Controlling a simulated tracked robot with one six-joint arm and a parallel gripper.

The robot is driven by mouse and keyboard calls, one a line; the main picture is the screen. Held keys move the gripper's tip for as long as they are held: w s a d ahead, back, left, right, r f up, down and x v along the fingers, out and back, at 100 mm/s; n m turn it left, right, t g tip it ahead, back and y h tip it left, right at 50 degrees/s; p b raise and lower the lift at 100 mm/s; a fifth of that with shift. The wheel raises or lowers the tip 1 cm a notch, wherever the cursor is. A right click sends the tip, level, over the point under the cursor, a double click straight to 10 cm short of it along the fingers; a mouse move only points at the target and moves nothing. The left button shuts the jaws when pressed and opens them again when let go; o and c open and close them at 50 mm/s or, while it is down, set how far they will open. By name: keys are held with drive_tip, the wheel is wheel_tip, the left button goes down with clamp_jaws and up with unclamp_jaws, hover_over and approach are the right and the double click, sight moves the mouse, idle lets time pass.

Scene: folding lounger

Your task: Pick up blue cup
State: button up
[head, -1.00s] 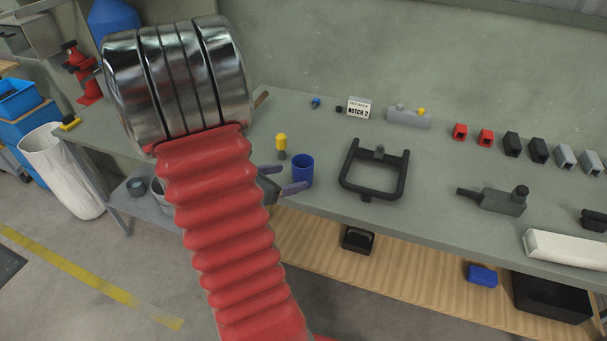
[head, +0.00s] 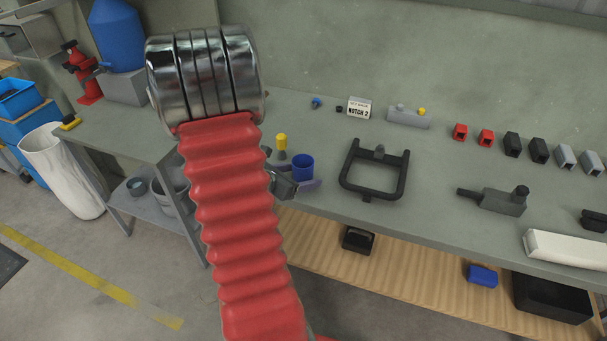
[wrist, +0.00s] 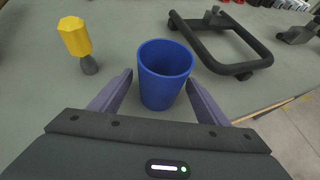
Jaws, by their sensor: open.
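The blue cup (head: 302,167) stands upright on the grey workbench, close to its front edge. In the wrist view the blue cup (wrist: 165,72) sits ahead of my gripper (wrist: 160,92), with its near part between the two purple fingertips. The fingers are apart with a gap on each side of the cup, so my gripper is open and empty. In the head view my gripper (head: 296,184) is at the cup's near side, partly hidden behind my red arm sleeve.
A yellow-topped tool (wrist: 76,42) stands left of the cup. A black frame (wrist: 222,42) lies to its right; it also shows in the head view (head: 374,170). The workbench (head: 430,160) holds several small blocks farther right. Its front edge is near the cup.

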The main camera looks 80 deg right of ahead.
drive_tip(key=shift+s+d+f, duration=0.25)
drive_tip(key=shift+d+f, duration=0.05)
drive_tip(key=shift+d, duration=0.05)
idle(0.3)
drive_tip(key=c, duration=1.1)
